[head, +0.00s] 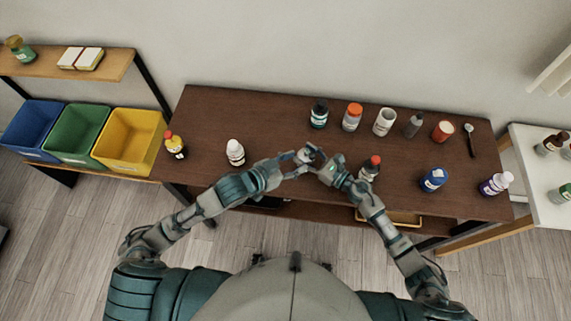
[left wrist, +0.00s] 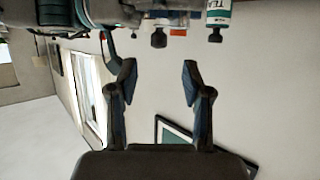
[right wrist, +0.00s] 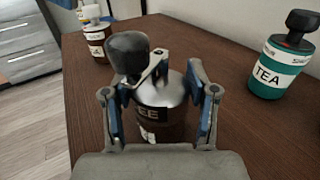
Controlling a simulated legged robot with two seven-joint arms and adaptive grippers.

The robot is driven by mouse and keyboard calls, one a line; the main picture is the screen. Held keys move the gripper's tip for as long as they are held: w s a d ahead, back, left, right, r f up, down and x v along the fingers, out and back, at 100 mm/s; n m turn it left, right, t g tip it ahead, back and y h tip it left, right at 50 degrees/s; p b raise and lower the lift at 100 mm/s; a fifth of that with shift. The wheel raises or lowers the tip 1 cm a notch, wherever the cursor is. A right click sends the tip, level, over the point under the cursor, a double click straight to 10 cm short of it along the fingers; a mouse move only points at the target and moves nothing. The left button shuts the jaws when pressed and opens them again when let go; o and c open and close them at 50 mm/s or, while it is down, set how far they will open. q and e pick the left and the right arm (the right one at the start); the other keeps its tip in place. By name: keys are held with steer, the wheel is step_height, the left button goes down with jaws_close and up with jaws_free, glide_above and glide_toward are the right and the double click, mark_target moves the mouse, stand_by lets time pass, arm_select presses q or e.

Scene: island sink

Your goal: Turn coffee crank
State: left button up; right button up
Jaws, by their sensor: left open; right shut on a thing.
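The coffee canister (right wrist: 165,118), with a silvery top and a partly hidden label ending in "EE", stands between the fingers of my right gripper (right wrist: 160,105). My right gripper is shut on its body. A dark crank knob (right wrist: 128,52) sticks up above the canister's top. In the head view my right gripper (head: 316,162) and left gripper (head: 303,158) are close together and mostly cover the canister. My left gripper is open; in the left wrist view its fingers (left wrist: 158,75) have only wall visible between them.
A green tea canister (right wrist: 280,68) with a dark knob stands close by, also in the head view (head: 318,115). Several bottles and jars line the brown table (head: 270,115), including a white bottle (head: 235,152) and a blue one (head: 433,180). Coloured bins (head: 125,140) are at left.

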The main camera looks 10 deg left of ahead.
arm_select(q)
steer(key=v, duration=0.4)
stand_by(0.4)
step_height(320, 180, up, 2)
steer(key=m+g+h, duration=0.4)
steer(key=m+h, duration=0.2)
steer(key=h, duration=0.1)
glide_above(313, 154)
steer(key=s+d, duration=0.2)
steer(key=d, duration=0.1)
steer(key=a+m+g, duration=0.1)
steer(key=w+a+f+m+g, duration=0.1)
steer(key=g, duration=0.1)
steer(key=a+f+m+g+y, duration=0.1)
steer(key=a, duration=0.1)
steer(key=shift+w+f+g, duration=0.2)
steer(key=shift+f+g, duration=0.05)
steer(key=shift+g, duration=0.15)
steer(key=w+a+f+m+g+y, duration=0.1)
steer(key=a+g+y, duration=0.1)
steer(key=a, duration=0.4)
steer(key=x, duration=0.7)
steer(key=shift+w+d+f, duration=0.15)
steer(key=shift+d+f, duration=0.1)
